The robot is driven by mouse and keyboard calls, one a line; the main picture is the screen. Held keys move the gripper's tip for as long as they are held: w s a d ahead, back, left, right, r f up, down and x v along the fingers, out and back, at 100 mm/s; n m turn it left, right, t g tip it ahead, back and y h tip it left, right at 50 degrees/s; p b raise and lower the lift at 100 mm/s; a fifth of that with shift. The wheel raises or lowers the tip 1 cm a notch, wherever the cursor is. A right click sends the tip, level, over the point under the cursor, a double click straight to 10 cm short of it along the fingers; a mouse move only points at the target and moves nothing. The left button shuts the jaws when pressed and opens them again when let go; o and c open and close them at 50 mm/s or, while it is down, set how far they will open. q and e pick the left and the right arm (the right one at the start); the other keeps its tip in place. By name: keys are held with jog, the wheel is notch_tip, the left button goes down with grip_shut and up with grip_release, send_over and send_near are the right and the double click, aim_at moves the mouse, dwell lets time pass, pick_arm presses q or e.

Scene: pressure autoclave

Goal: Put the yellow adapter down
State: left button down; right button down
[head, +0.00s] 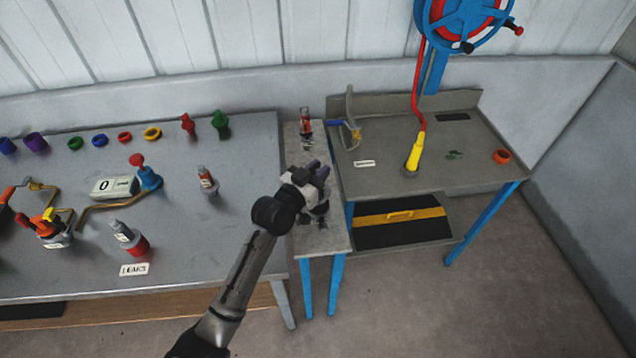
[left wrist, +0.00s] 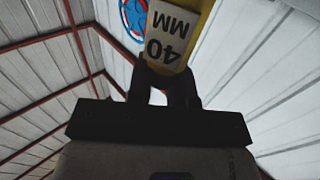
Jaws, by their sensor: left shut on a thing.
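My left gripper (head: 322,174) is over the narrow grey side table (head: 318,241) in the head view. In the left wrist view its fingers (left wrist: 167,88) are shut on the yellow adapter (left wrist: 205,22), which has a white label reading "40 MM". I cannot make out the adapter at the gripper in the head view, nor whether it touches the table. My right gripper is not in view.
A yellow nozzle (head: 414,152) on a red hose (head: 417,90) stands on the right bench (head: 468,172). A red bottle (head: 305,122) stands at the side table's back. The left bench (head: 215,245) holds bottles, coloured rings and a counter (head: 114,187).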

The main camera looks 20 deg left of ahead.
pick_arm(q)
jog(key=shift+w+a+f, duration=0.1)
jog(key=shift+f, duration=0.1)
jog(key=shift+f+b, duration=0.55)
jog(key=shift+f, duration=1.35)
jog(key=shift+f, duration=0.15)
jog(key=c, duration=1)
grip_release()
jog(key=shift+c, duration=0.2)
